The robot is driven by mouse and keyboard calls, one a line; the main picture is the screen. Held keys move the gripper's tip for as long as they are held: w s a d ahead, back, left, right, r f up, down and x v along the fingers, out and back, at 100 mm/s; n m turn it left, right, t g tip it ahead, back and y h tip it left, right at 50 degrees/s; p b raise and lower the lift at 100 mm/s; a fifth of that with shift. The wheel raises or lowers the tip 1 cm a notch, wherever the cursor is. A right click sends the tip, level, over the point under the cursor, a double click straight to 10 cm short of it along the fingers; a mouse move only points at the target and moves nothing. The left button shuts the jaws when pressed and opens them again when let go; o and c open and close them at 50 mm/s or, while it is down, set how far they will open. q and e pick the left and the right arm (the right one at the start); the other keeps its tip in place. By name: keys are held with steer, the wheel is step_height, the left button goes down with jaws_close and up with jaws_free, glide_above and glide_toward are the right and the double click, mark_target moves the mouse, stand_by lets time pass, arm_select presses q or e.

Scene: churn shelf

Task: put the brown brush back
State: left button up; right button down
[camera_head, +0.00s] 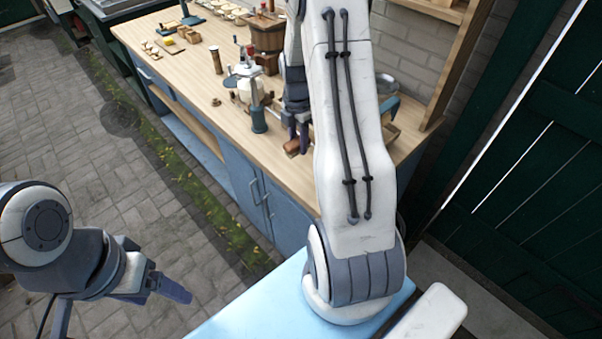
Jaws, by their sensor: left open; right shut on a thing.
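A brown brush (292,147) is in the jaws of my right gripper (298,135), over the wooden worktop (185,75) near its front edge. I cannot tell whether the brush touches the worktop. My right arm hides the worktop behind it and part of the gripper. My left gripper (172,288) is open and empty, low at the left, over the paved ground and away from the worktop.
A blue-handled device (257,118) and a white pot (246,90) stand just left of the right gripper. A wooden churn (267,35) and a wooden cylinder (215,60) stand further back. A blue thing (389,106) is right of my arm. The worktop's front left is mostly clear.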

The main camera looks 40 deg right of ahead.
mark_target(302, 173)
steer(key=shift+s+d+f+n, duration=0.15)
steer(key=shift+s+d+n, duration=0.05)
steer(key=shift+d+n, duration=0.25)
steer(key=shift+s+d+f, duration=0.1)
steer(key=shift+f, duration=0.25)
step_height(302, 173, down, 8)
steer(key=shift+f+p, duration=0.15)
steer(key=shift+p, duration=1)
steer(key=shift+f, duration=0.55)
steer(key=shift+f, duration=0.25)
steer(key=shift+c, duration=2.1)
jaws_free()
steer(key=shift+r, duration=0.1)
